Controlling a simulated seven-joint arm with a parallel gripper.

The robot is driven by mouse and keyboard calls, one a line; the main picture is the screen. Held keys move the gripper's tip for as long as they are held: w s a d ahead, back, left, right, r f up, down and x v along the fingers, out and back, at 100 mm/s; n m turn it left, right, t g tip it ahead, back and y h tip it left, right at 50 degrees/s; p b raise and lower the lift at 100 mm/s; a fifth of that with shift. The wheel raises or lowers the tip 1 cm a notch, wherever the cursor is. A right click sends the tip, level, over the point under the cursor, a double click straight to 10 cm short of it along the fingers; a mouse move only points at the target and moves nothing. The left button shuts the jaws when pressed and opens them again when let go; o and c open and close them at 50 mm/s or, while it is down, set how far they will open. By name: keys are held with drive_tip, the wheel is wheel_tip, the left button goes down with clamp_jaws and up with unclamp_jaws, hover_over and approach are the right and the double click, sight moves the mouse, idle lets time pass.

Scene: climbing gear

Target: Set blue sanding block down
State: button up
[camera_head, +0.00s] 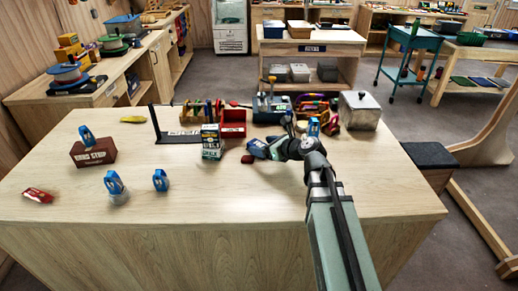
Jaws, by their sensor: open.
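A blue block (257,148), which looks like the blue sanding block, is on the wooden workbench (215,205), right of the chalk box (211,142). My gripper (276,147) is just right of the block, low over the bench, with its jaws open. The gripper's dark links partly cover the block's right side, so I cannot tell whether a finger still touches it.
A small dark red piece (247,159) lies by the block. Behind stand a red bin (232,123), a tool caddy (271,109) and a grey metal box (359,111). Several blue-topped items, one on a brown block (92,153), stand left. The bench's front middle is clear.

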sight(259, 144)
drive_tip(key=x, duration=0.2)
drive_tip(key=shift+w+a+f, duration=0.1)
drive_tip(key=shift+w+a, duration=0.15)
drive_tip(key=c, duration=1.1)
drive_tip(key=shift+o, duration=0.2)
drive_tip(key=shift+r, duration=5)
